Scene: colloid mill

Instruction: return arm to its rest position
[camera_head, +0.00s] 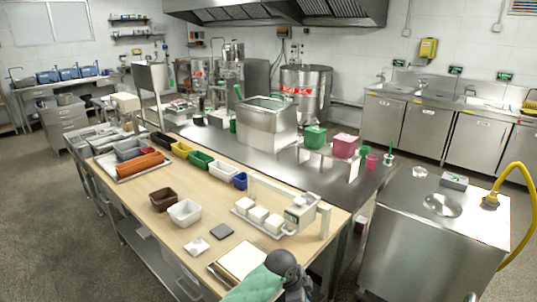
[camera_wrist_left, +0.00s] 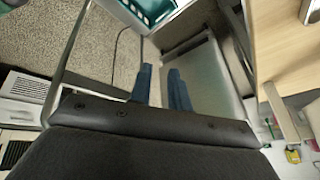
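My left gripper (camera_wrist_left: 161,82) shows in the left wrist view as two blue fingers beyond a dark gripper body. The fingers stand apart with a gap between them, and nothing is held in the gap. Below the fingers I see floor and a grey metal surface, with no contact visible. In the head view I cannot make out either gripper's fingers. My right gripper is not in view.
A wooden-topped bench (camera_head: 228,219) carries several small bins, a scale (camera_head: 301,212) and white blocks. A steel cabinet (camera_head: 430,238) with a yellow hose (camera_head: 522,190) stands at right. Open floor (camera_head: 60,225) lies at left.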

